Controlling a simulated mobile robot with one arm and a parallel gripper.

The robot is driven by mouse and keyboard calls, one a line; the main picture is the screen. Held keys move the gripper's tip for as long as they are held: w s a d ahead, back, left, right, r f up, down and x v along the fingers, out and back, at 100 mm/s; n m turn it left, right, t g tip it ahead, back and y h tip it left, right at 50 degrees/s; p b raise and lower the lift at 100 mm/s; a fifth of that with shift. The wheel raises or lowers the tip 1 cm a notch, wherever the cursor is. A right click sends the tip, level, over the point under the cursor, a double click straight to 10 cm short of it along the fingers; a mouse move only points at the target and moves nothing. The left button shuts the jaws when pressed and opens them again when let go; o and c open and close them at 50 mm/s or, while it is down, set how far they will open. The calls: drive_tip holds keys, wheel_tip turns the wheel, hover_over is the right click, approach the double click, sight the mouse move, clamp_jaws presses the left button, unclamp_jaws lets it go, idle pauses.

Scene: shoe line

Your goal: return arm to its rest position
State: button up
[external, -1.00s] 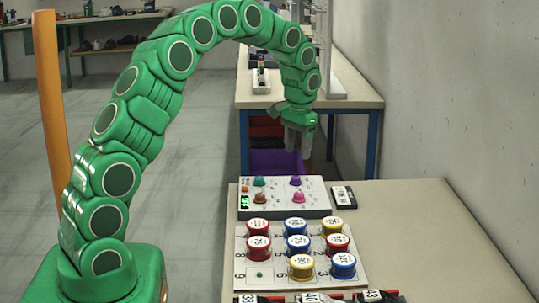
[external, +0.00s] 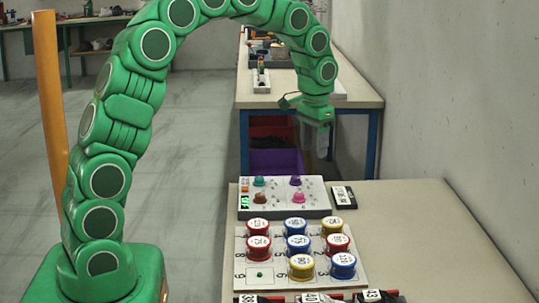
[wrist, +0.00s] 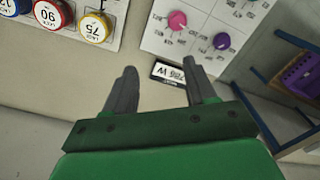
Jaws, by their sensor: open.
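My green arm arches over the near table from its base at the left of the external view. My gripper (external: 316,140) hangs downward in the air past the far edge of the control box and holds nothing. In the wrist view my gripper (wrist: 160,90) shows two grey fingers spread apart with an empty gap between them. A small black-and-white label plate (wrist: 179,74) lies on the table below and between the fingers; it also shows in the external view (external: 343,195).
The white control box (external: 285,206) with coloured knobs and the numbered board (external: 280,277) with red, blue and yellow round containers stand on the near table (external: 425,235). A second table (external: 350,92) is behind, with a purple bin (external: 275,161) beneath. A wall runs along the right.

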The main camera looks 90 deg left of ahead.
drive_tip(key=s+d+r+m, duration=0.1)
drive_tip(key=s+d+r, duration=0.15)
drive_tip(key=d, duration=0.55)
drive_tip(key=s+d+r+m, duration=0.1)
drive_tip(key=s+d+r, duration=0.15)
drive_tip(key=d, duration=0.55)
drive_tip(key=s+d+r+m, duration=0.1)
drive_tip(key=s+d+r, duration=0.15)
drive_tip(key=d, duration=0.65)
drive_tip(key=s+d+m+g, duration=0.1)
drive_tip(key=s+d, duration=0.5)
drive_tip(key=s, duration=0.6)
drive_tip(key=s+d+m, duration=0.2)
drive_tip(key=s+d, duration=0.5)
drive_tip(key=s, duration=0.4)
drive_tip(key=shift+s+d+f+g, duration=0.25)
drive_tip(key=shift+s+f+g, duration=0.15)
